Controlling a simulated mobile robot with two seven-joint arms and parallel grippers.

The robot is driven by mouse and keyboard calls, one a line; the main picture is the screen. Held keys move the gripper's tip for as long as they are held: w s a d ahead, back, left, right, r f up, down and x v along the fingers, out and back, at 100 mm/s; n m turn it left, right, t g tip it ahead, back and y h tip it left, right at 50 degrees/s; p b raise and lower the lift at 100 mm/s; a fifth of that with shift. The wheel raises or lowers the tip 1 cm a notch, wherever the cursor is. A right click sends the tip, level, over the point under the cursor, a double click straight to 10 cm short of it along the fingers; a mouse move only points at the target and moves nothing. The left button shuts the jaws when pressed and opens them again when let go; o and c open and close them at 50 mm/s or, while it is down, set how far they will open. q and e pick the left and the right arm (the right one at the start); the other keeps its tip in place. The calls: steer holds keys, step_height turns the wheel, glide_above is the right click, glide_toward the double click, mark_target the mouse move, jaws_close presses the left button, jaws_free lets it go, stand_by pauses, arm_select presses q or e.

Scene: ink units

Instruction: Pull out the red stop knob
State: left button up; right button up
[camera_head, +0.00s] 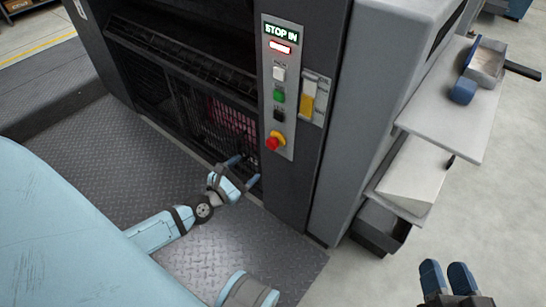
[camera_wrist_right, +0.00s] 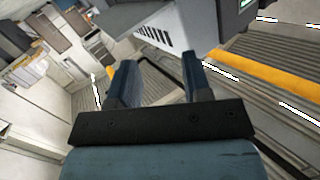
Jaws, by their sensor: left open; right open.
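The red stop knob (camera_head: 271,143) sits at the bottom of a grey control panel (camera_head: 268,75) in the head view, with a yellow collar behind it. A green sign above reads "STOP IN", with a lit strip below it. My left gripper (camera_head: 247,171) is open and empty, a little below and left of the knob, apart from it. My right gripper (camera_head: 447,276) is open and empty at the lower right, far from the panel. It also shows in the right wrist view (camera_wrist_right: 160,84). The knob does not show clearly in the right wrist view.
White, green and black buttons line the panel above the knob. A holder with a yellow item (camera_head: 308,98) is beside it. A dark mesh guard (camera_head: 210,115) lies to the left. A shelf (camera_head: 455,110) with a tray (camera_head: 486,62) juts out at right.

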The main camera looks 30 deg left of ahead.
mark_target(270, 145)
arm_select(q)
steer(key=shift+n+y, duration=0.3)
steer(key=shift+n, duration=0.6)
steer(key=w, duration=0.4)
steer(key=w+b, duration=0.1)
steer(key=w, duration=0.4)
steer(key=w+f, duration=0.1)
steer(key=w, duration=0.4)
steer(key=shift+w+b, duration=0.15)
steer(key=shift+b, duration=0.2)
